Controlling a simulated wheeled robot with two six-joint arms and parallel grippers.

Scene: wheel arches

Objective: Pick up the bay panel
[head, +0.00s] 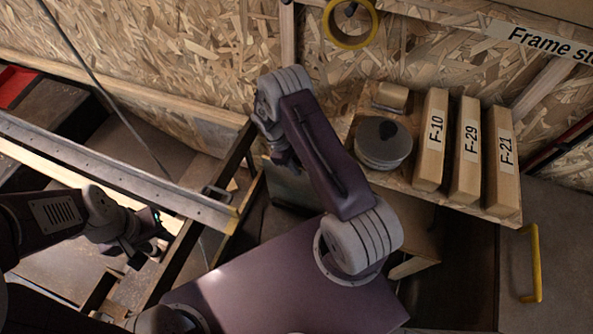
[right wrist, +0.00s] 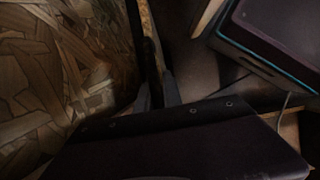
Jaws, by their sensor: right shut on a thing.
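The bay panel appears to be the dark grey-green upright piece (head: 291,190) just below my right gripper, near the chipboard wall; its lower part is in shadow. My right gripper (head: 287,160) points down and is shut on its upper edge. In the right wrist view the fingers (right wrist: 158,92) show close together, with the panel dark and nearly edge-on. My left gripper (head: 152,252) is low at the left, apart from the panel, beside a dark frame bar; its jaw gap is too dark to read.
The chipboard wall (head: 190,60) stands close behind my right gripper. A shelf (head: 480,209) at right holds three labelled boxes (head: 466,150) and a round grey tin (head: 383,143). A metal rail (head: 120,182) crosses the left. A yellow handle (head: 534,262) stands at far right.

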